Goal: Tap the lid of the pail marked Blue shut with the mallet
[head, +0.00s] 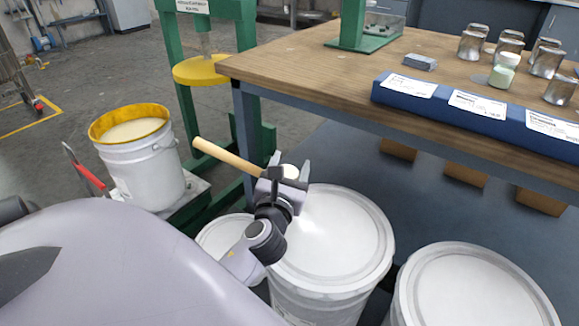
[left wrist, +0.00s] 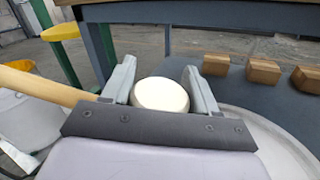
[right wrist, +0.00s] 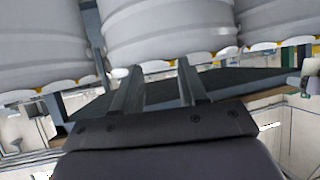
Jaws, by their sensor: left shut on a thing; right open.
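My left gripper (head: 290,164) is shut on a mallet with a pale wooden handle (head: 228,157) and a cream-white head (head: 290,172). The handle points left, and the head sits between the fingers in the left wrist view (left wrist: 160,94). The gripper is over the far left part of the lid of the middle white pail (head: 335,238); I cannot tell the gap. Another lidded white pail (head: 478,292) is at the right, and a third (head: 213,236) is partly hidden behind my arm. No Blue marking is readable. My right gripper (right wrist: 158,78) is open and empty, facing the pails' sides.
A workbench (head: 300,62) stands behind the pails, with a blue label rack (head: 470,108) and several metal cans. An open yellow-rimmed pail (head: 140,165) stands at the left near a green press frame (head: 245,110). Wooden blocks (head: 462,174) lie under the bench.

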